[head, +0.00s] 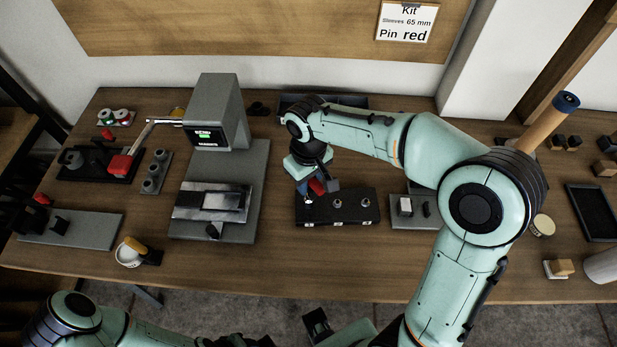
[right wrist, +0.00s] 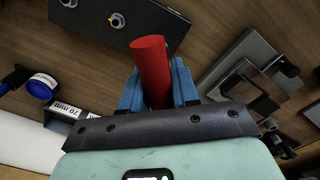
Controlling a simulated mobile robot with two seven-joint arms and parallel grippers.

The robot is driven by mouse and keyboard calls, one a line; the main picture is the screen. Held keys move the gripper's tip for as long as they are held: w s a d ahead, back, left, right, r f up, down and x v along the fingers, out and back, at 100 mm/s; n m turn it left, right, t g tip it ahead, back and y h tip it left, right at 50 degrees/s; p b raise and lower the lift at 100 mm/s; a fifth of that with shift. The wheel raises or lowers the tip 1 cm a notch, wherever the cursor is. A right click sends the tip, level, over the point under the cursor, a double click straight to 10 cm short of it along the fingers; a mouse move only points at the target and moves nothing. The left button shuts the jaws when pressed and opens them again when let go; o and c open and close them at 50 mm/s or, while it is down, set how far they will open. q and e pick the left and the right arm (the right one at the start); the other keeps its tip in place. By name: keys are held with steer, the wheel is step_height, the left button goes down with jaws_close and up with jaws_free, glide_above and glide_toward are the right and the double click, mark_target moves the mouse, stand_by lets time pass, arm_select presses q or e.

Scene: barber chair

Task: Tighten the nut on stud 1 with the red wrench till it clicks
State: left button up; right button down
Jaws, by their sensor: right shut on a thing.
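The black stud block (head: 340,214) lies on the table in the middle, with silver studs along its top. My right gripper (head: 318,186) is over its left end and shut on the red wrench (head: 316,187). In the right wrist view, the wrench's red round handle (right wrist: 151,68) sits between the blue fingers, and the stud block (right wrist: 150,22) lies beyond it with two studs showing.
A grey press-like machine (head: 215,118) with a lit screen stands left of the block. A grey plate with small parts (head: 405,206) lies close to its right. A white round container (head: 130,252) is at the front left. Bare table lies in front of the block.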

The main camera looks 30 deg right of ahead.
steer(key=shift+r+p, duration=0.55)
steer(key=shift+r, duration=0.25)
steer(key=shift+r+p, duration=1.15)
steer(key=shift+r, duration=0.6)
arm_select(q)
steer(key=r, duration=0.1)
steer(key=w+r, duration=0.2)
steer(key=r, duration=0.1)
steer(key=shift+w, duration=0.1)
